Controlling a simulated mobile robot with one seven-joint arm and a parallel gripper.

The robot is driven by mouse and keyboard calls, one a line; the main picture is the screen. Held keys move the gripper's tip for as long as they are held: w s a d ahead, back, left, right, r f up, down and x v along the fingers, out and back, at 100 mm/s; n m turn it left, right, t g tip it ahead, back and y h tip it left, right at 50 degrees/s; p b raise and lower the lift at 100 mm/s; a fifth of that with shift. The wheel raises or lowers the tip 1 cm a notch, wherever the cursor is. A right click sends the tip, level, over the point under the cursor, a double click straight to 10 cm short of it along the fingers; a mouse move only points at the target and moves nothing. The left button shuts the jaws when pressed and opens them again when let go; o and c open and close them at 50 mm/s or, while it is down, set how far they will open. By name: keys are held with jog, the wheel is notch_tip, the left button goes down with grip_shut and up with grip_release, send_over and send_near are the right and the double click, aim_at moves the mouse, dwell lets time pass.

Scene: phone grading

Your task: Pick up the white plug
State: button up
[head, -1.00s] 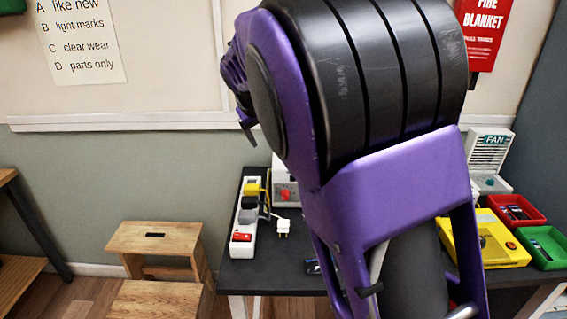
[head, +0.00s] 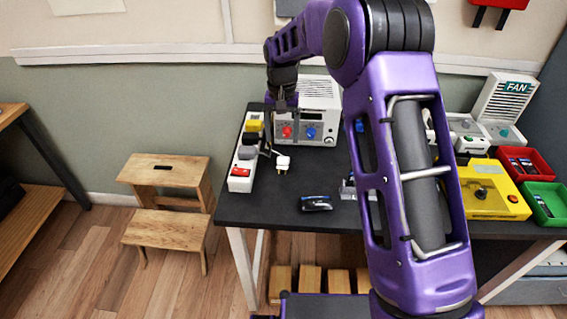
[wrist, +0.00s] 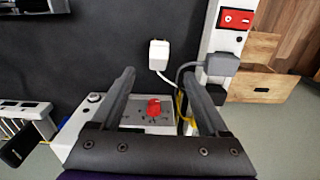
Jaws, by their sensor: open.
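The white plug (head: 283,162) lies on the dark workbench (head: 262,212), just right of the power strip (head: 243,178). In the wrist view the white plug (wrist: 159,54) shows beyond the fingertips, roughly centred between them, with its white cord running back toward the power strip (wrist: 227,40). My gripper (head: 282,138) is above the bench near the grey box unit with red and blue knobs, behind the plug in the head view. In the wrist view my gripper (wrist: 158,74) is open, with nothing between its fingers. Its height over the bench is hard to judge.
The strip holds a yellow plug (head: 253,125), a grey plug (wrist: 222,64) and a black plug (wrist: 215,94). The grey box unit (head: 315,97) stands at the back. A dark phone (head: 316,203) lies in front. A yellow case (head: 490,190) is at right. Bench around the plug's front is clear.

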aim_at(283, 158)
notch_tip(283, 158, down, 9)
jog(key=shift+d+f, duration=0.1)
jog(key=shift+d, duration=0.05)
dwell(0.4)
jog(key=shift+c, duration=0.3)
grip_shut()
